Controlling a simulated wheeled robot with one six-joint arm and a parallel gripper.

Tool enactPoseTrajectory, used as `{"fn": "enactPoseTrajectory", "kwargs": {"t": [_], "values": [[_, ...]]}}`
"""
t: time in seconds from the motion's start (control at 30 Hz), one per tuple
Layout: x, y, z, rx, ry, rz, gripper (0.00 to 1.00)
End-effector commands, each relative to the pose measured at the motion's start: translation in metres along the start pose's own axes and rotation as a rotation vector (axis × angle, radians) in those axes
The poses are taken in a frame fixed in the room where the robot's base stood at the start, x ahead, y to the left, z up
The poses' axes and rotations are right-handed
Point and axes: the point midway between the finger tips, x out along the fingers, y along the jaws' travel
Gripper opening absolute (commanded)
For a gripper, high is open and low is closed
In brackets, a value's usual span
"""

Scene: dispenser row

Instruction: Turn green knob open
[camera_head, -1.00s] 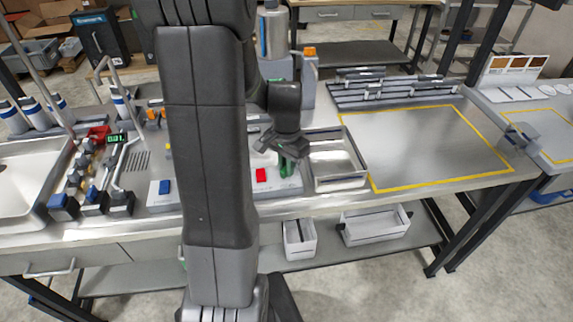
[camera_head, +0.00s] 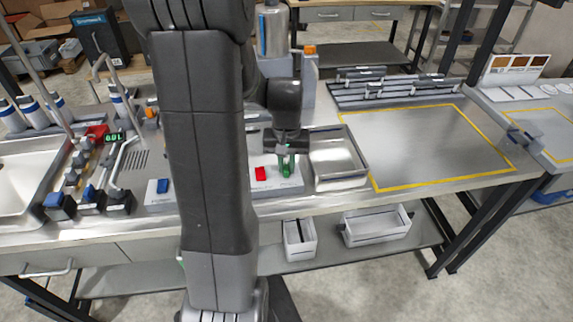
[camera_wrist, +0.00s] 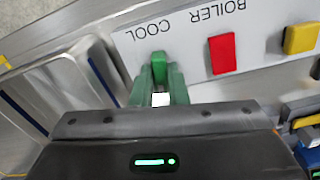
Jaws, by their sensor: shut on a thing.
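The green knob (camera_wrist: 159,63) sits on a white panel (camera_wrist: 188,78) in the wrist view, with the word COOL printed beside it. My gripper (camera_wrist: 160,85) has green fingers, one on each side of the knob, and is shut on it. In the head view, my gripper (camera_head: 287,168) points down at the right end of the panel (camera_head: 263,188). The knob is hard to tell from the green fingers there.
A red knob (camera_wrist: 222,53) sits beside the green one, near the word BOILER, and a yellow knob (camera_wrist: 300,39) lies further right. A metal tray (camera_head: 343,183) stands close to the right of my gripper. The yellow-outlined area (camera_head: 430,150) is clear.

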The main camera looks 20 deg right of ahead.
Motion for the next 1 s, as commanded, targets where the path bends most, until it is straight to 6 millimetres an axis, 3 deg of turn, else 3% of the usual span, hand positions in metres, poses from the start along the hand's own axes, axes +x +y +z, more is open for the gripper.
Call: {"fn": "enactPoseTrajectory", "kwargs": {"t": [0.4, 0.97, 1.0], "values": [[-0.001, 0.0001, -0.0009, -0.195, 0.003, 0.001, 0.0], [-0.0014, 0.0002, -0.0011, -0.224, 0.004, 0.001, 0.0], [-0.0014, 0.0001, -0.0011, -0.224, 0.004, 0.001, 0.22]]}}
